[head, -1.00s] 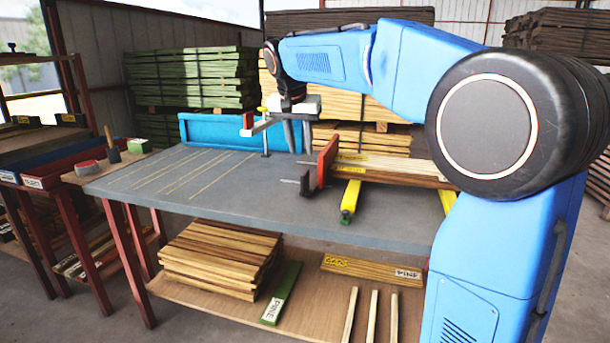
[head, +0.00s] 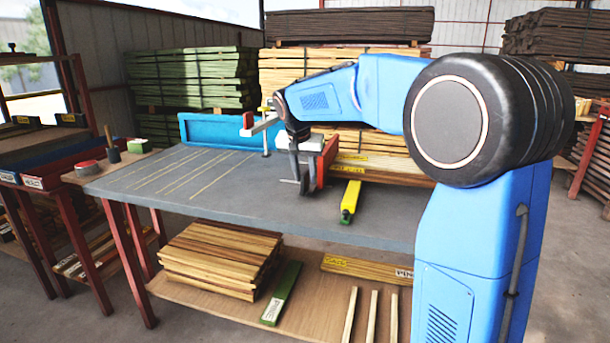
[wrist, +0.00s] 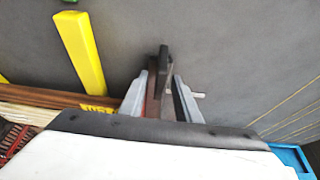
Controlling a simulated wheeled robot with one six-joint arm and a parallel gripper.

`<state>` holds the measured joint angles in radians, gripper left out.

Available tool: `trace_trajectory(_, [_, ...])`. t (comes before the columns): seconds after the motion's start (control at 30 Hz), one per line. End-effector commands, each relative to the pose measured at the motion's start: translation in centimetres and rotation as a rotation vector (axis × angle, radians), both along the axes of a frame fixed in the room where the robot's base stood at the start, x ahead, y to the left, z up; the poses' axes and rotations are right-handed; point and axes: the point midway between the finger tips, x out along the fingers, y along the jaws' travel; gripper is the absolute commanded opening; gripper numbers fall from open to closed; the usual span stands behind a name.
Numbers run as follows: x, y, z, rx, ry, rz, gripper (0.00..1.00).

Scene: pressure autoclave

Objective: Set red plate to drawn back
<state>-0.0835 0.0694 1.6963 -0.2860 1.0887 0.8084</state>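The red plate (head: 329,154) stands upright on the grey bench, at the left end of the stacked boards. Thin pale rods stick out from its left side. My gripper (head: 304,188) is down at the plate's near left side, fingers pointing down. In the wrist view my gripper (wrist: 162,82) has its two grey fingers apart. A narrow red strip of the plate (wrist: 152,108) and a dark upright part (wrist: 164,62) show between them. Whether the fingers touch the plate I cannot tell. The plate's lower part is partly hidden by my gripper.
A blue panel (head: 215,130) and a clamp-like post (head: 265,135) stand at the back. The bench's left part (head: 150,190) is clear apart from drawn lines.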

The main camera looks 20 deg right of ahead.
Motion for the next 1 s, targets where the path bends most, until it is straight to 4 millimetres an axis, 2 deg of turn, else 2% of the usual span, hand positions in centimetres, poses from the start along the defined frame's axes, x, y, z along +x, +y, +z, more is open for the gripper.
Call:
trace_trajectory(0.13, [0.0, 0.0, 0.0, 0.000, 0.000, 0.000, 0.27])
trace_trajectory(0.23, [0.0, 0.0, 0.0, 0.000, 0.000, 0.000, 0.03])
trace_trajectory(0.27, [0.0, 0.0, 0.0, 0.000, 0.000, 0.000, 0.00])
trace_trajectory(0.53, [0.5, 0.7, 0.0, 0.000, 0.001, 0.001, 0.00])
trace_trajectory(0.8, [4.1, 5.7, 0.0, 0.001, 0.000, 0.004, 0.00])
trace_trajectory(1.0, [6.0, 8.2, 0.0, 0.000, -0.001, 0.002, 0.00])
